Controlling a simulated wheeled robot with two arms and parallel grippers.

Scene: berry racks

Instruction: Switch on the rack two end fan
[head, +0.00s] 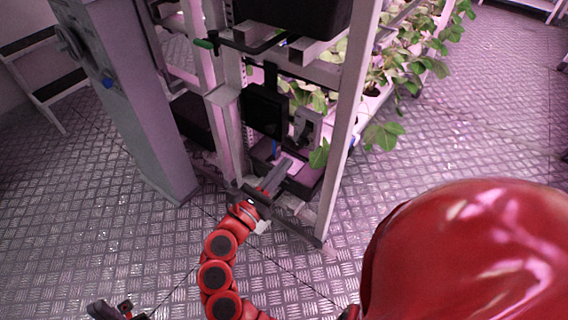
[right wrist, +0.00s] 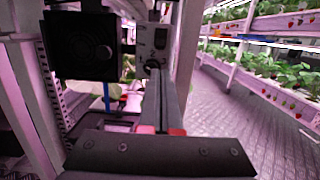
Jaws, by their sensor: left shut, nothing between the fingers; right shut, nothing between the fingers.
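A black square box that looks like the end fan (head: 264,110) is mounted on the end of the rack (head: 345,120); it also shows at the upper left of the right wrist view (right wrist: 80,46). A small grey box with a dark round part, apparently its switch box (head: 306,128), sits just right of it, also in the right wrist view (right wrist: 160,38). My right gripper (head: 284,167) is shut and empty, reaching in below the grey box. In the right wrist view its fingers (right wrist: 152,75) point at the box's lower part; I cannot tell whether they touch. My left gripper (head: 112,310) is shut and empty, low at the left.
A grey cabinet (head: 130,100) with a blue knob stands left of the rack. Rack posts flank the fan on both sides. Leafy plants (head: 410,65) hang from the rack at the right. The metal floor (head: 480,120) is open to the right.

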